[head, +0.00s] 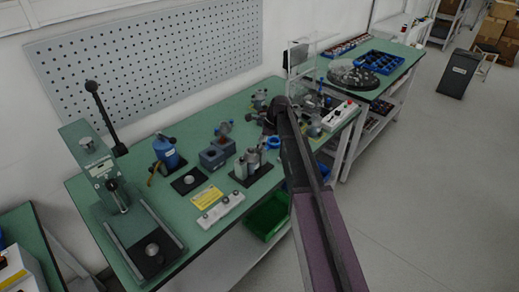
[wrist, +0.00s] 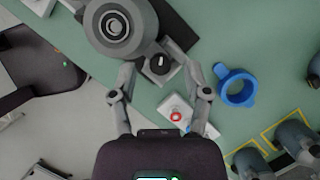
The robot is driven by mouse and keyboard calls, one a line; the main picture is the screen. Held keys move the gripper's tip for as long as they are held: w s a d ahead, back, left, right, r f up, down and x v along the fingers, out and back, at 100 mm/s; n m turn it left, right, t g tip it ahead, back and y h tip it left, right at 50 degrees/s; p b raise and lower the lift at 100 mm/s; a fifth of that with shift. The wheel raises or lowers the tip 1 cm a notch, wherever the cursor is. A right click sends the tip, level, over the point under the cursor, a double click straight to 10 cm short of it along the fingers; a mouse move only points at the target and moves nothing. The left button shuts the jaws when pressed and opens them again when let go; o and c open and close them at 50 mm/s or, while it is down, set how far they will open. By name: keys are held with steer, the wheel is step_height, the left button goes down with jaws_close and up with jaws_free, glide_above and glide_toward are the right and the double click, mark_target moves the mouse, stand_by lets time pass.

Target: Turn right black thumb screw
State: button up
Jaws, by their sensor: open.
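A black thumb screw (wrist: 160,64) with a white mark on top shows in the wrist view, on a small grey block beside a large round grey part (wrist: 117,27). My gripper (wrist: 160,76) is open, one finger to the left of the screw and one to the right, with gaps on both sides. I cannot tell how far the fingertips are above it. Only one such screw is clear in the wrist view. In the head view my arm hides the screw.
A blue ring (wrist: 236,87) lies right of the fingers. A white plate with a red button (wrist: 176,116) shows between them. Grey cylinders (wrist: 295,137) stand at lower right. In the head view, a blue device (head: 166,151) stands on the green bench (head: 150,205).

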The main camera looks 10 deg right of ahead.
steer(key=shift+a+f+b, duration=0.3)
steer(key=shift+f+b, duration=0.1)
steer(key=shift+f, duration=0.25)
steer(key=shift+c, duration=0.2)
jaws_close()
